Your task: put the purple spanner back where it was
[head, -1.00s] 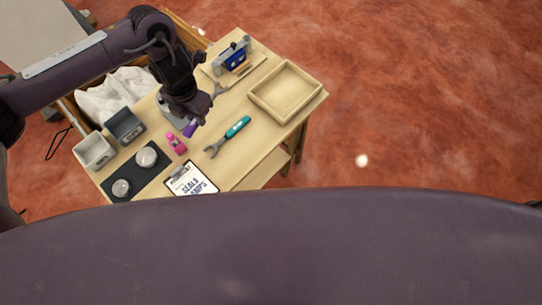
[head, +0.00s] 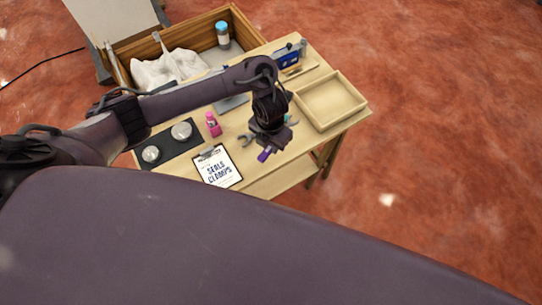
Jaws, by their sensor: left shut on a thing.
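My left gripper (head: 269,143) is shut on the purple spanner, above the front part of the table. The spanner's purple handle (head: 264,155) sticks out below the gripper; the rest of it is hidden. A teal-handled spanner lies behind the gripper, with its grey open jaw (head: 245,140) showing to the left and a bit of teal to the right. My right gripper is not in view.
A wooden tray (head: 345,121) stands at the table's right end. A clipboard (head: 217,170), a pink bottle (head: 213,125) and a dark mat (head: 165,158) with two round pale objects lie to the left. A blue device (head: 289,60) stands at the back.

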